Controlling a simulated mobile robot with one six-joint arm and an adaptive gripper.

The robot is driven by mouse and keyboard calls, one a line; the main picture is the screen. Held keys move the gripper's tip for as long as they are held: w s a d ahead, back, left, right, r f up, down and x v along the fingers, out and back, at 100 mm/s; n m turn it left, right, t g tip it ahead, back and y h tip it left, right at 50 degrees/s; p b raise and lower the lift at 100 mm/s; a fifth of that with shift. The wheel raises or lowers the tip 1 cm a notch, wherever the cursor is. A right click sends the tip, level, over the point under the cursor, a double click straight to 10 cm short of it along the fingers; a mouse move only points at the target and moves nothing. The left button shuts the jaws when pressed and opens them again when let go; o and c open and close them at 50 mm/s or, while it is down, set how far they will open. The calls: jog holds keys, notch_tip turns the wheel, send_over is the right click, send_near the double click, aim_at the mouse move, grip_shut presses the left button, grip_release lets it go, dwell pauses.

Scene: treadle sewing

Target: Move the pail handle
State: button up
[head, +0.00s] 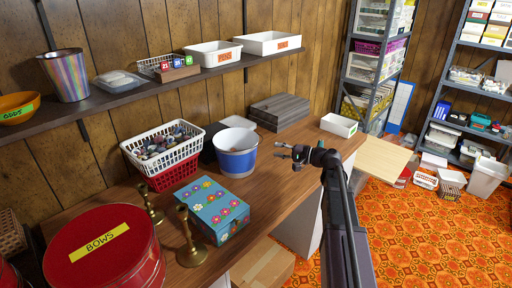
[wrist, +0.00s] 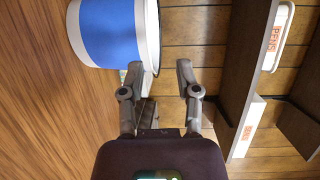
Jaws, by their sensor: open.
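The pail (head: 237,163) is blue with white bands and stands on the wooden table, right of the white basket. Its handle cannot be made out clearly. In the wrist view the pail (wrist: 108,32) fills the upper left, close to the left finger. My gripper (head: 281,151) is open and empty, to the right of the pail in the head view and apart from it. In the wrist view my gripper (wrist: 159,68) shows both fingers spread, with nothing between them.
A flowered box (head: 212,210) stands in front of the pail. A white basket (head: 163,152) of small items is to its left. A wall shelf (head: 130,97) runs above. The table's right part is mostly clear.

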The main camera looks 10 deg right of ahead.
jog(key=x, duration=0.9)
jog(key=shift+w+a, duration=0.1)
jog(key=shift+a, duration=0.1)
grip_shut()
